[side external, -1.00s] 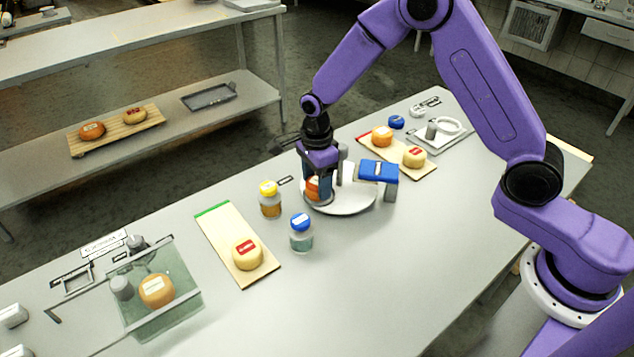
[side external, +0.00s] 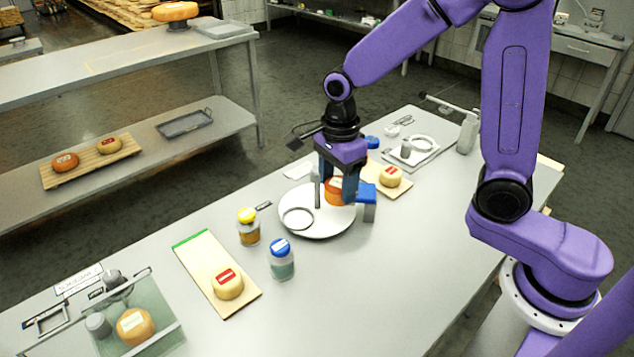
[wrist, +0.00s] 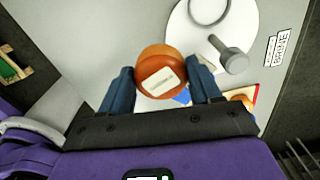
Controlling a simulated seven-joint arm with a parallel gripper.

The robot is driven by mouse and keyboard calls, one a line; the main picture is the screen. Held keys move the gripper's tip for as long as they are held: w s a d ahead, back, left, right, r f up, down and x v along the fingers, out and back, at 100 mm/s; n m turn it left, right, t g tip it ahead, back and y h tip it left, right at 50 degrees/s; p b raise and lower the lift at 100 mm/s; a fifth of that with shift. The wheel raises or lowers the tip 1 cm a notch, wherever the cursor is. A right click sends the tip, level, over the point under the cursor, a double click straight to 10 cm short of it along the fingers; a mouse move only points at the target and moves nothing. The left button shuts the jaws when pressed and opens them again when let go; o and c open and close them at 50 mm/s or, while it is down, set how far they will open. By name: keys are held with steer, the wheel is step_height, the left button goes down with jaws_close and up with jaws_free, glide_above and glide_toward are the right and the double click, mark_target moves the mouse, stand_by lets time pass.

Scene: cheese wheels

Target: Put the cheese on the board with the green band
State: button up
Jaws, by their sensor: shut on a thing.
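My gripper (side external: 338,196) is shut on an orange cheese wheel (side external: 334,192) with a pale label, held above the right part of a round white plate (side external: 325,228). In the wrist view the cheese (wrist: 160,72) sits between my two blue fingers (wrist: 162,88), label facing the camera. The board with the green band (side external: 196,255) lies to the left on the table, its green band at the far end. A yellow cheese with a red label (side external: 228,285) rests on its near end.
Jars with yellow (side external: 248,227) and blue (side external: 281,259) lids stand between plate and green-band board. A grey ring (side external: 297,218) and a blue-and-grey block (side external: 366,200) are at the plate. Another board, partly hidden, bears a yellow cheese (side external: 390,176). A glass board (side external: 165,330) holds another orange cheese (side external: 135,325).

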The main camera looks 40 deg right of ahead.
steer(key=shift+s+d+r, duration=0.15)
steer(key=shift+s+r, duration=0.1)
steer(key=shift+s, duration=0.3)
steer(key=shift+s+d+r, duration=0.2)
steer(key=shift+s+r, duration=0.1)
steer(key=shift+s, duration=0.25)
steer(key=shift+s+d+r, duration=0.15)
steer(key=shift+s+r, duration=0.1)
steer(key=shift+s, duration=0.3)
steer(key=n, duration=1.4)
glide_above(208, 262)
step_height(208, 262, down, 10)
steer(key=shift+s+f, duration=0.1)
steer(key=shift+s, duration=0.05)
steer(key=shift+f, duration=1.8)
steer(key=shift+f, duration=0.15)
steer(key=o, duration=1.2)
